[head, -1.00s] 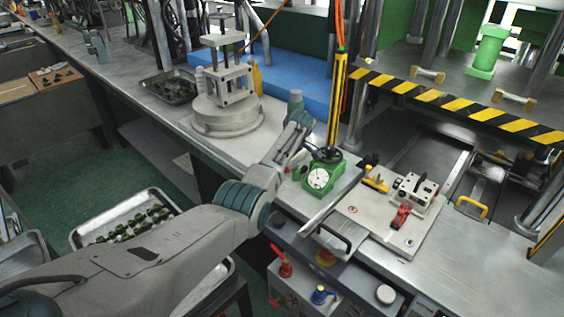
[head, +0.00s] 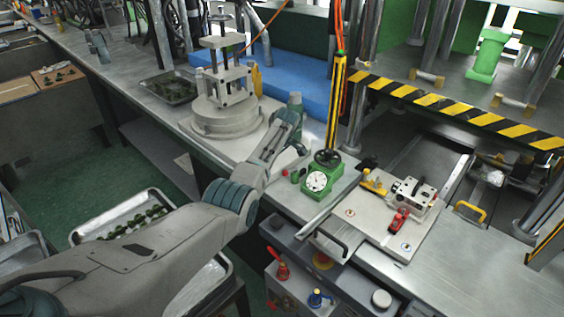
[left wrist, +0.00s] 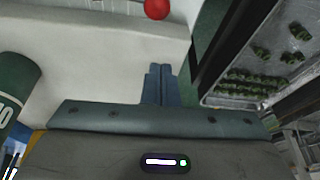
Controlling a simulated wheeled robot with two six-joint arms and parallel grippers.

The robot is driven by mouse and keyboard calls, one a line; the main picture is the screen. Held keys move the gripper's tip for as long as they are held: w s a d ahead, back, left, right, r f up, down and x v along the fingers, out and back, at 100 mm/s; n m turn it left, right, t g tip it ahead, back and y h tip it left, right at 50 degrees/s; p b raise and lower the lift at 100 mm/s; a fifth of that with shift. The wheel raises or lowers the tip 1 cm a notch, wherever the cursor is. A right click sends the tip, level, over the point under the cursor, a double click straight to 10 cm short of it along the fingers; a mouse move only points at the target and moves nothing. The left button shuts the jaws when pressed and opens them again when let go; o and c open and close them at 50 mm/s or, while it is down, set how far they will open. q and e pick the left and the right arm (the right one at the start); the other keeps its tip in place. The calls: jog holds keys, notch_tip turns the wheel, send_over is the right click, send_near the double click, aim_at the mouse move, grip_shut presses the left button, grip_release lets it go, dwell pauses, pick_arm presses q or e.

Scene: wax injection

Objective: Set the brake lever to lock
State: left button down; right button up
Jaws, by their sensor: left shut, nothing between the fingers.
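I cannot tell for sure which part is the brake lever. Candidates in the head view are a red-handled lever (head: 399,220) and a yellow one (head: 374,185) on the fixture plate, and a red-handled lever (head: 281,270) on the cabinet front below. My left gripper's fingers (left wrist: 160,72) are shut and empty in the left wrist view, over a pale surface. A red ball (left wrist: 157,8) lies beyond the fingertips there. In the head view my left arm reaches over the bench edge, left of the green dial gauge (head: 320,178). My right gripper is not in view.
A press with a round base (head: 222,122) stands behind my left wrist. A tray of small green parts (head: 78,238) sits below the bench, and shows in the wrist view (left wrist: 215,98).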

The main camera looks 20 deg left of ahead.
pick_arm(q)
jog(key=b+v, duration=0.2)
jog(key=v, duration=0.7)
jog(key=shift+w+d+r, duration=0.15)
jog(key=shift+w+d, duration=0.1)
jog(key=shift+d, duration=0.2)
jog(key=shift+s, duration=0.1)
